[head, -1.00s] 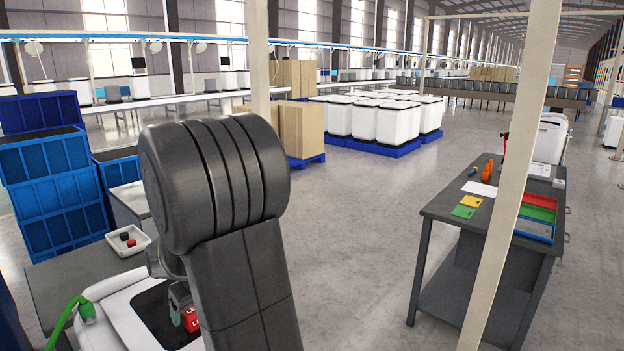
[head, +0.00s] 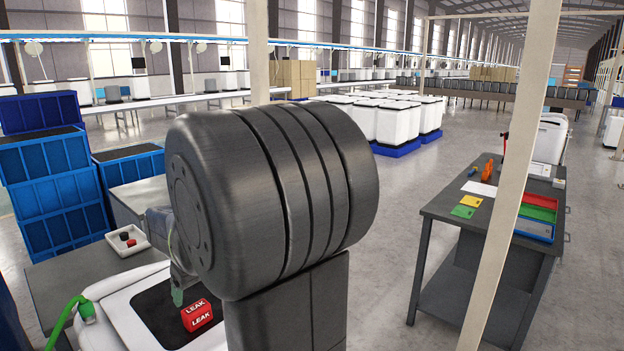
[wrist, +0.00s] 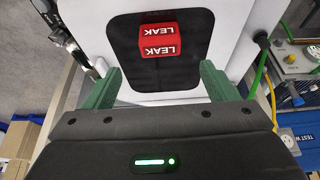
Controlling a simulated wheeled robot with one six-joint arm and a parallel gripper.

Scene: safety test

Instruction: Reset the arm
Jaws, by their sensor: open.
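My arm fills the middle of the head view. My gripper (head: 178,296) shows only in part there, left of my large dark arm joint. In the wrist view my gripper (wrist: 162,88) has its two green fingers spread wide apart with nothing between them. A red block marked LEAK (head: 197,315) lies on the black panel of a white machine, just right of the visible fingertip in the head view. In the wrist view the red block (wrist: 159,42) lies on the black panel beyond the fingertips, apart from them.
The white machine (head: 98,290) sits at lower left with a green hose (head: 66,318). A small white tray (head: 142,246) with a black and a red piece is behind it. Blue crates (head: 45,165) stack at left. A dark workbench (head: 440,205) stands at right behind a pale post (head: 510,170).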

